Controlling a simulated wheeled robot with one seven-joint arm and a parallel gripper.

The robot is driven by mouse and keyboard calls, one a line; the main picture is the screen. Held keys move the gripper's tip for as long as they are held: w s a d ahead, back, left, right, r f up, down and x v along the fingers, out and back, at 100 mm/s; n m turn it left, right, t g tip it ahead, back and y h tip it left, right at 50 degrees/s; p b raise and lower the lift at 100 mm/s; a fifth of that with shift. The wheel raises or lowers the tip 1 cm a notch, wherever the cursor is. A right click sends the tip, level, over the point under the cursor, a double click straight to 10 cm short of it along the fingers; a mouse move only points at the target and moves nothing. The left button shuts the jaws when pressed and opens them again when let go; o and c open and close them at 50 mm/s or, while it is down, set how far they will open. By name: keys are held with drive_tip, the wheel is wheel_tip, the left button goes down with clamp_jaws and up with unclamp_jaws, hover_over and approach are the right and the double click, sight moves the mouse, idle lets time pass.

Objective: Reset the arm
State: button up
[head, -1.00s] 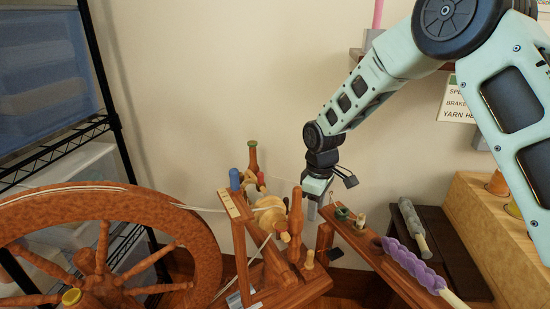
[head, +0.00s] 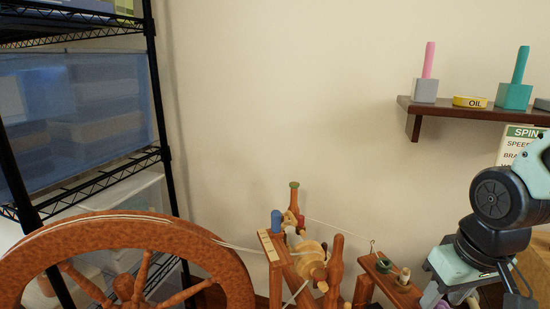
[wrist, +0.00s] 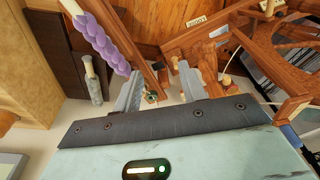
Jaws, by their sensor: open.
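My gripper shows in the wrist view (wrist: 160,85) with its two grey fingers spread apart and nothing between them. In the head view my arm is folded at the lower right, and the fingers are hard to make out there. A wooden spinning wheel (head: 215,262) stands at the lower left, with its bobbin and post assembly (head: 310,262) left of my arm. In the wrist view, a purple yarn roll (wrist: 98,38) and a grey yarn roll (wrist: 92,82) lie left of the fingers.
A wall shelf (head: 470,112) at the upper right holds a pink spindle (head: 428,62), a teal spindle (head: 517,80) and an oil tin (head: 470,101). A black wire rack (head: 160,100) stands at the left. The wall between is bare.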

drive_tip(key=s+a+r+n+g, duration=0.25)
drive_tip(key=s+a+n, duration=0.35)
drive_tip(key=s+a, duration=0.65)
wheel_tip(320, 180, up, 16)
drive_tip(key=p, duration=1.7)
drive_tip(key=shift+w+a, duration=0.25)
drive_tip(key=shift+w, duration=0.15)
